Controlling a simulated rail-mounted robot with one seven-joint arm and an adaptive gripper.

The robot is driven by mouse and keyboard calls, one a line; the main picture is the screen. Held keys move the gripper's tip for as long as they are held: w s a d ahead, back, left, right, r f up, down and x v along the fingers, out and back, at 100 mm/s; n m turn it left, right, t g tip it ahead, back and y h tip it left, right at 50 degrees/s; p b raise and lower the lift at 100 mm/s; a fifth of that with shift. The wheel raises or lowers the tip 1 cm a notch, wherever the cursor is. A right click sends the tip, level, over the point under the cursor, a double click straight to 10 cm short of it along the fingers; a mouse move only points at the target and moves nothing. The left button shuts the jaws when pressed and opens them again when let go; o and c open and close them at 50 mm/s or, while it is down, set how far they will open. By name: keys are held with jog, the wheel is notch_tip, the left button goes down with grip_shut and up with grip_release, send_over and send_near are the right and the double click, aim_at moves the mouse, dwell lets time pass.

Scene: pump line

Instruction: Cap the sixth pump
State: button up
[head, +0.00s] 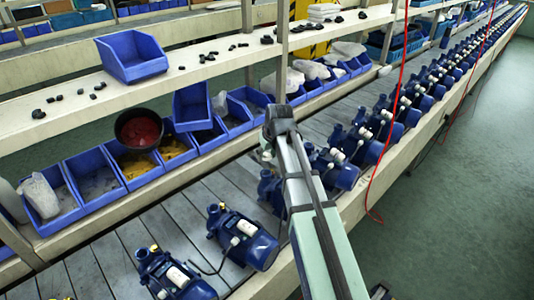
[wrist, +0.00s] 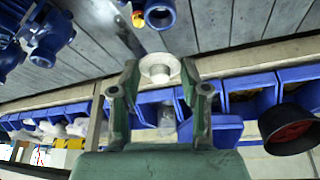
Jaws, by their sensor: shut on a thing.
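In the wrist view, my gripper (wrist: 160,82) is shut on a white round cap (wrist: 160,66), held between its two fingertips. A blue pump (wrist: 160,14) with a round open port shows at the top edge, apart from the cap. I cannot tell which pump is the sixth.
A row of blue bins (head: 93,178) lines the left side of the slatted bench. A dark bucket with red inside (head: 139,130) stands on them. A shelf with small black parts (head: 208,57) runs above. A red hose (head: 390,125) hangs at the right. Many pumps recede along the bench.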

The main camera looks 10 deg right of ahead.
aim_at(265, 172)
jog(key=shift+a+f+b, duration=0.1)
jog(key=shift+f+b, duration=1.5)
jog(key=shift+f, duration=1.5)
jog(key=shift+s+f, duration=0.1)
jog(key=shift+f, duration=0.35)
jog(key=o, duration=0.8)
jog(key=p+v, duration=0.3)
jog(key=v, duration=0.3)
dwell(0.4)
